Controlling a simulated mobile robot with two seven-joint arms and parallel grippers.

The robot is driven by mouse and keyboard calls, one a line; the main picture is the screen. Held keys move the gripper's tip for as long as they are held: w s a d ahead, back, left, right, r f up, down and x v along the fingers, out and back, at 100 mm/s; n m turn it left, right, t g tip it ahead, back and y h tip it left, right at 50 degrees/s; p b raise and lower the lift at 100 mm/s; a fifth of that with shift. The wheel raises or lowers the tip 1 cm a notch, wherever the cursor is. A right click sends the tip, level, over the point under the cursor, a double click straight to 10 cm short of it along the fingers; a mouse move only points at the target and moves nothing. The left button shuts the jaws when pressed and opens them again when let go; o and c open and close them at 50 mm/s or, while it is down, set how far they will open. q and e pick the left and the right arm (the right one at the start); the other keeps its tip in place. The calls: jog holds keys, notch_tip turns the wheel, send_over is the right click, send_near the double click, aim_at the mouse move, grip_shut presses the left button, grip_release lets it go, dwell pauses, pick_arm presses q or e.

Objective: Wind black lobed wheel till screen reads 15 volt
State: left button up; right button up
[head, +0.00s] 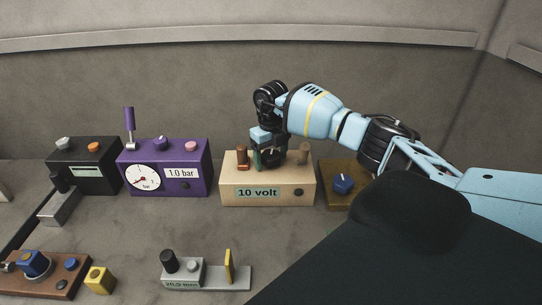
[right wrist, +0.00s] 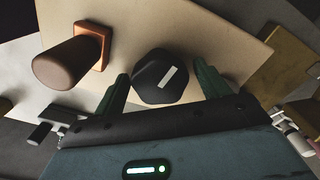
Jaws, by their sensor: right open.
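The black lobed wheel (right wrist: 158,80) with a white pointer mark shows in the right wrist view, on the cream box (head: 227,195). My right gripper (right wrist: 163,72) has its green fingers open on either side of the wheel, with a gap visible at each side. In the head view my right gripper (head: 269,162) comes down over the box top and largely hides the wheel. The screen (head: 258,192) on the box front reads 10 volt. My left gripper is not in view.
A brown post (head: 242,158) stands beside the wheel; it also shows in the right wrist view (right wrist: 65,62). An olive box with a blue knob (head: 343,184) stands right of the cream box. A purple gauge box (head: 196,153) stands left.

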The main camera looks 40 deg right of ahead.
aim_at(271, 154)
jog(key=shift+r, duration=0.1)
jog(key=shift+r, duration=3.85)
jog(key=shift+f, duration=0.1)
